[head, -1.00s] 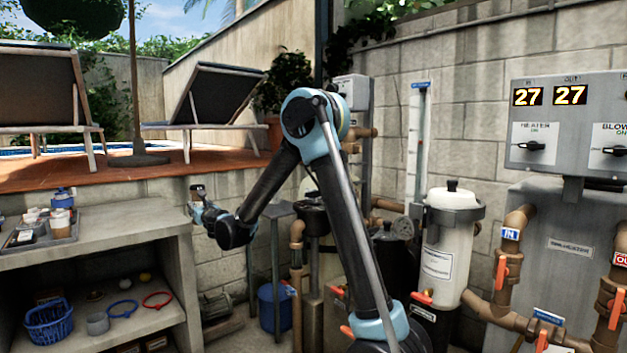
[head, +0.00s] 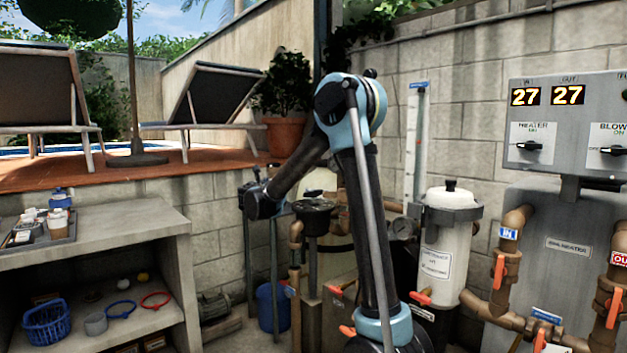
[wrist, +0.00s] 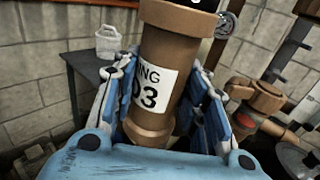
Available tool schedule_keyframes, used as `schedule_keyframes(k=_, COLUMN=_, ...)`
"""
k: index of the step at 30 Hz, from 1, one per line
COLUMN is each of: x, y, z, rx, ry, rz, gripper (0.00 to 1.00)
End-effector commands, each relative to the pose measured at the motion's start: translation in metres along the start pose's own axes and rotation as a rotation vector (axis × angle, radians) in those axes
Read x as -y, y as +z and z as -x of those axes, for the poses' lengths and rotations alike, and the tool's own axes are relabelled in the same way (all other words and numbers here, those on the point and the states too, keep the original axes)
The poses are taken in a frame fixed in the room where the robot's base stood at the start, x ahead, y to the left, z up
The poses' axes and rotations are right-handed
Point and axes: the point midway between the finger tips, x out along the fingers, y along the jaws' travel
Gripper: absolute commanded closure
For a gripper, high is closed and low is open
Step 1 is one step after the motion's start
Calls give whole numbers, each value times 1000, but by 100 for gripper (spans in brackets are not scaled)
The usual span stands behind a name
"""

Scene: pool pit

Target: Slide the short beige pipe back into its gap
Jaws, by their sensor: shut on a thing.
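The short beige-brown pipe (wrist: 165,58) stands between my gripper's blue fingers in the wrist view, slightly tilted, with flanged ends. A white label on it reads partly "NG" and "03". My gripper (wrist: 165,78) is shut on it, one finger on each side. In the head view my gripper is mostly hidden behind my dark wrist link, near the small dark stand. A brown pipe fitting (wrist: 255,98) lies to the right of the held pipe in the wrist view, apart from it. I cannot make out the gap itself clearly.
The white filter canister (head: 446,240), brown pipework with orange handles (head: 498,270) and the heater panel (head: 570,125) are at right. A shelf unit (head: 150,230) stands at left.

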Motion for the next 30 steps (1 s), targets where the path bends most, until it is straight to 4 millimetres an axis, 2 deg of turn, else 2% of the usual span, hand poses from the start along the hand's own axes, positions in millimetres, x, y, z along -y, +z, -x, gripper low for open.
schedule_keyframes(k=1, x=20, y=5, z=-4, rx=0, ry=-52, rz=0, gripper=81)
schedule_keyframes(k=6, x=83, y=21, z=-10, rx=0, ry=-230, rz=0, gripper=81)
schedule_keyframes(k=9, x=115, y=28, z=-11, rx=0, ry=-321, rz=0, gripper=81)
schedule_keyframes(k=13, x=146, y=35, z=-8, rx=0, ry=-407, rz=0, gripper=81)
schedule_keyframes(k=18, x=163, y=39, z=-6, rx=0, ry=-459, rz=0, gripper=81)
schedule_keyframes(k=30, x=179, y=37, z=-24, rx=0, ry=-466, rz=0, gripper=81)
